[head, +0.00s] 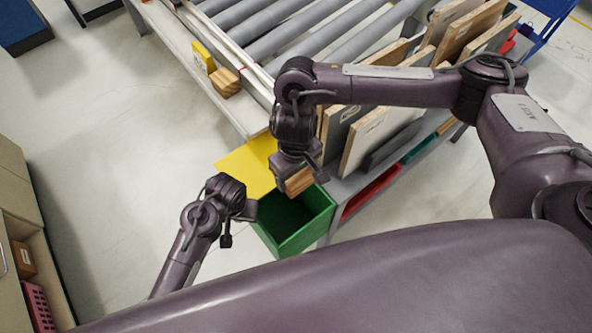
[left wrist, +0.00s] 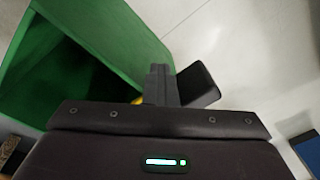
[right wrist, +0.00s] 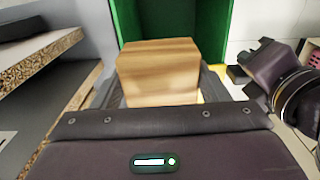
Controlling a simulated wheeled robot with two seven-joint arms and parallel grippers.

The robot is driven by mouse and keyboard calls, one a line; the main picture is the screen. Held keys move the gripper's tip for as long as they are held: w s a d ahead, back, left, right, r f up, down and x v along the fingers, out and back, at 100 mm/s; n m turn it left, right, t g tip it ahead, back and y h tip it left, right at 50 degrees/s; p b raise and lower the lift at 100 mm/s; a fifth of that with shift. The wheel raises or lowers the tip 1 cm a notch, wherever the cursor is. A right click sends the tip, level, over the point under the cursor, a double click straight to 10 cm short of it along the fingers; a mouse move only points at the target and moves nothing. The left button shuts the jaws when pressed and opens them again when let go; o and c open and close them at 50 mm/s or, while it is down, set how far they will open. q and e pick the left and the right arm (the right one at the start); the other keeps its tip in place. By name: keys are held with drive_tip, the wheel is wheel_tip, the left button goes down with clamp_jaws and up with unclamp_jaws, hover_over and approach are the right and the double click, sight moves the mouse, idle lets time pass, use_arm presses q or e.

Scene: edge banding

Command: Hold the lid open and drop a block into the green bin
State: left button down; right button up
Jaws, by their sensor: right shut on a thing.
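The green bin (head: 287,238) stands below the conveyor corner, open at the top. Its yellow lid (head: 247,166) is raised at the bin's far left side. My right gripper (head: 299,172) is shut on a wooden block (head: 299,182) and holds it above the bin's far part; the block fills the gap between the fingers in the right wrist view (right wrist: 160,75). My left gripper (head: 248,210) is at the bin's left side, near the lid. In the left wrist view its fingers (left wrist: 160,85) look closed together, beside the bin wall (left wrist: 110,35). Whether they touch the lid is hidden.
Another wooden block (head: 226,82) lies on the conveyor ledge beside a yellow piece (head: 203,57). Boards (head: 375,135) stand upright in a rack right of the bin, close to my right arm. A shelf (head: 20,210) stands at far left. The floor between is clear.

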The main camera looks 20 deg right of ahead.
drive_tip(key=shift+f, duration=1.55)
drive_tip(key=o, duration=1.1)
drive_tip(key=shift+r, duration=0.1)
wheel_tip(320, 180, up, 5)
drive_tip(key=shift+w+f, duration=0.1)
drive_tip(key=shift+r, duration=3.5)
